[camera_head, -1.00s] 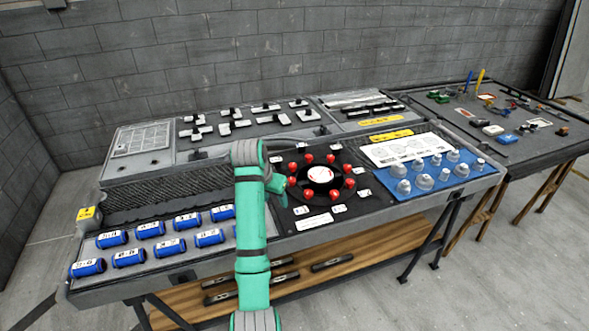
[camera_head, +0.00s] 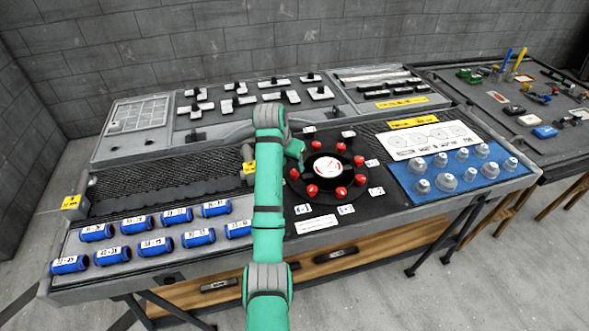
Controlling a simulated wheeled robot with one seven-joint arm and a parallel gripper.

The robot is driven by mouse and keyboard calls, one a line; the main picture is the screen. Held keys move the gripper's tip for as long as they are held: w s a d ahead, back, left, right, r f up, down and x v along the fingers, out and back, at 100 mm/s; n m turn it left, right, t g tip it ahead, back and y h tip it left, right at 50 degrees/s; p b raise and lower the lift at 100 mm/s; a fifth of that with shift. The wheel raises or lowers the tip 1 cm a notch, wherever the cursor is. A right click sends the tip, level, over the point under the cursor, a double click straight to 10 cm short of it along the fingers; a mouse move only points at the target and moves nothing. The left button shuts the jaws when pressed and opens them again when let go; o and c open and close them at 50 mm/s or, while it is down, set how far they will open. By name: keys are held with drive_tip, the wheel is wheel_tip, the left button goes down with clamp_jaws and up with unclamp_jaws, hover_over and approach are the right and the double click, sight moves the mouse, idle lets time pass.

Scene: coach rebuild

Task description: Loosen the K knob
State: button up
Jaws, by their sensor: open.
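Several red knobs (camera_head: 341,191) stand in a ring around a white-faced centre disc (camera_head: 327,168) on a dark round plate. Small white cards (camera_head: 345,209) lie around the ring; their letters are too small to read, so I cannot tell which knob is K. My gripper (camera_head: 299,159) is at the upper left of the ring, pointing down, close to the left and upper-left knobs. It is open, with no object visible in it. My wrist and forearm cover the area left of the ring. I cannot tell whether the fingers touch a knob.
Blue labelled cylinders (camera_head: 154,246) lie at the front left. A blue mat (camera_head: 408,185) with several grey-white domed parts is right of the ring. Black-and-white parts (camera_head: 272,97) sit on the raised back panel. A second table (camera_head: 490,97) with small items stands at right.

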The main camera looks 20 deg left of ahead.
sight(295, 172)
drive_tip(key=shift+x, duration=2.65)
drive_tip(key=shift+s, duration=0.1)
drive_tip(key=shift+c, duration=0.7)
drive_tip(key=c, duration=0.9)
